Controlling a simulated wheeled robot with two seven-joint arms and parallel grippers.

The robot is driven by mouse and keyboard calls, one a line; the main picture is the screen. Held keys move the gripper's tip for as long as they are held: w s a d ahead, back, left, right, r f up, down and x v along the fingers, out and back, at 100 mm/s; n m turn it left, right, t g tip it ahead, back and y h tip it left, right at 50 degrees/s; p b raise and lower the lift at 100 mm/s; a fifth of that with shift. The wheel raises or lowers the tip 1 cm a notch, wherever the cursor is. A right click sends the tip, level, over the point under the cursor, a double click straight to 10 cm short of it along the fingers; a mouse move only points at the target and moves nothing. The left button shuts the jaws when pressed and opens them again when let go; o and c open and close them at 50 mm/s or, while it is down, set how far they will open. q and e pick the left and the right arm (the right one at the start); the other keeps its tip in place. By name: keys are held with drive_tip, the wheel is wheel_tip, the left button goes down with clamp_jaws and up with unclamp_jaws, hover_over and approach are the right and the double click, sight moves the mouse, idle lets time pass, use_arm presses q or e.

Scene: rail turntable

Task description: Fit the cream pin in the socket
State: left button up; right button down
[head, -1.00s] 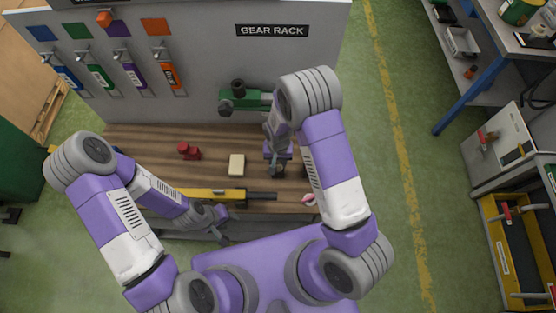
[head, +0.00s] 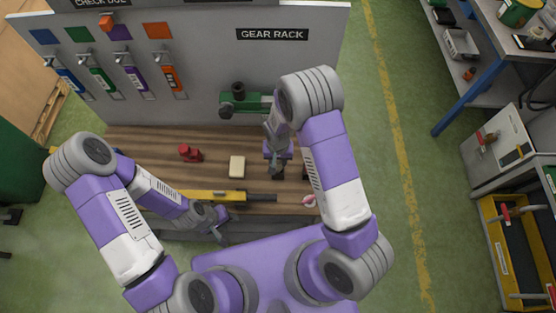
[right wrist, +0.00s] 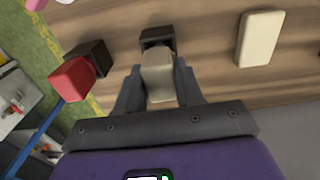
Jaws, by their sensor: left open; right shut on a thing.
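The cream pin (right wrist: 158,75) is between the fingers of my right gripper (right wrist: 158,88), which is shut on it, in the right wrist view. A dark square socket (right wrist: 157,37) lies directly beyond the pin's far end. The pin overlaps the socket's near edge in the picture, and I cannot tell whether it is inside or just above. In the head view my right gripper (head: 278,170) is low over the wooden bench; the pin is hard to make out there. My left gripper (head: 218,230) is open and empty at the bench's front edge.
A cream block (right wrist: 260,38) lies on the bench (head: 130,140), right of the socket in the right wrist view. A red piece (right wrist: 72,79) stands at a second dark block (right wrist: 95,55) on the left. A yellow-and-black bar (head: 220,195) lies along the bench front.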

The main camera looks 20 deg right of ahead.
drive_tip(key=shift+r+p, duration=1.7)
drive_tip(key=shift+r, duration=1)
drive_tip(key=shift+r+p, duration=1.75)
drive_tip(key=shift+r, duration=0.8)
drive_tip(key=shift+f, duration=0.1)
